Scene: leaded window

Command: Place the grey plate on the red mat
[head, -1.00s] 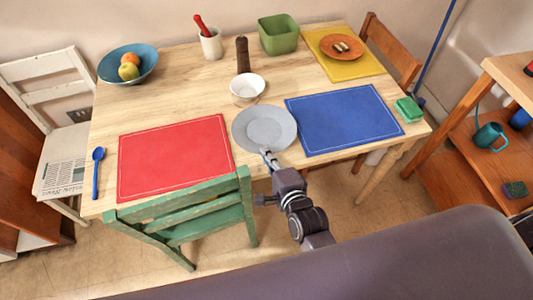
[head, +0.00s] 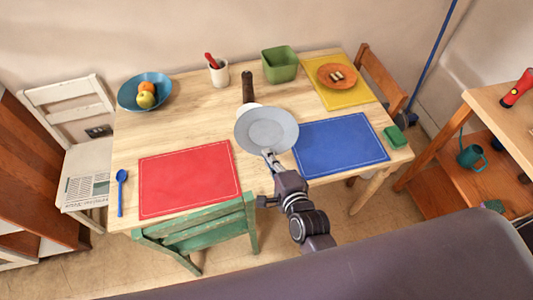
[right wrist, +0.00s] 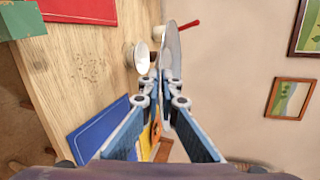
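The grey plate (head: 267,129) is held by its near rim in my right gripper (head: 268,154), raised above the table between the two mats. In the right wrist view the plate (right wrist: 173,48) shows nearly edge-on between the fingertips (right wrist: 160,80). The red mat (head: 189,180) lies flat and bare on the table, to the left of the plate. Its corner also shows in the right wrist view (right wrist: 82,9). My left gripper is in neither view.
A blue mat (head: 340,146) lies to the right. The plate mostly hides a white bowl (head: 249,106); a pepper mill (head: 247,86) stands behind. A blue spoon (head: 121,190) lies left of the red mat. A green chair (head: 205,228) stands at the near edge.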

